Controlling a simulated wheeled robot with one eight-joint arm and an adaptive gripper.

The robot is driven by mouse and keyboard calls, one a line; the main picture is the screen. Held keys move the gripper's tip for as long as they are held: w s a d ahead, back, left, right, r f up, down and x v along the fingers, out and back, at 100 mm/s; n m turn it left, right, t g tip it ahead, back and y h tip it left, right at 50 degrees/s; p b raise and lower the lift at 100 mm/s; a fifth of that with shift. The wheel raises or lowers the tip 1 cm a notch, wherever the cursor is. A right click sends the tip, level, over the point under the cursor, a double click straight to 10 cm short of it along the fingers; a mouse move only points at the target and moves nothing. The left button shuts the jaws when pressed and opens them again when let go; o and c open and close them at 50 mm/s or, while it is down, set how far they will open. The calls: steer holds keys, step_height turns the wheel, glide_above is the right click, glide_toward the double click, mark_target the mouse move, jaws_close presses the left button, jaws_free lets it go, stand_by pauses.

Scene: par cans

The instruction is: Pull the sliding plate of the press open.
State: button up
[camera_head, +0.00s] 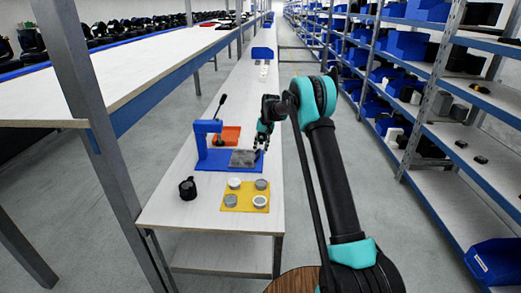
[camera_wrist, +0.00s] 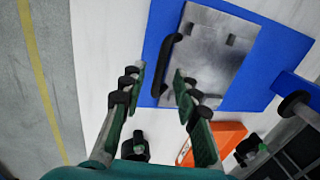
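The blue press (camera_head: 203,148) stands on the table with a lever sticking up. Its sliding plate (camera_head: 243,158) is a grey metal square lying on the blue base. In the wrist view the sliding plate (camera_wrist: 215,62) has a black bar handle (camera_wrist: 168,66) along its left edge. My gripper (camera_head: 262,147) is at the plate's right side in the head view. In the wrist view my gripper (camera_wrist: 160,72) is open, and the handle appears between its two fingers. I cannot tell whether either finger touches it.
An orange tray (camera_head: 231,135) sits behind the press. A yellow mat (camera_head: 246,203) with several round cans lies in front. A black object (camera_head: 187,188) stands at front left. Shelving with blue bins (camera_head: 496,261) stands at right, across an aisle.

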step_height(320, 180, up, 11)
steer(key=d, duration=0.2)
steer(key=shift+r, duration=0.2)
steer(key=shift+d, duration=0.1)
steer(key=s+d+r+t, duration=0.1)
steer(key=s+d, duration=0.3)
steer(key=s, duration=0.3)
steer(key=s+d+r+h, duration=0.1)
steer(key=s+d, duration=0.3)
steer(key=s, duration=0.4)
steer(key=s+d+r+t, duration=0.1)
steer(key=s+d, duration=0.3)
steer(key=s, duration=0.3)
steer(key=s+d+f, duration=0.2)
steer(key=s+f, duration=0.1)
steer(key=s, duration=0.6)
steer(key=s+d+f+t, duration=0.1)
steer(key=s+d+f, duration=0.1)
steer(key=s, duration=0.8)
steer(key=s+d+f+t+h, duration=0.1)
steer(key=s+d+f, duration=0.2)
steer(key=s, duration=0.7)
step_height(320, 180, down, 2)
steer(key=shift+s+f, duration=0.1)
steer(key=shift+s, duration=0.05)
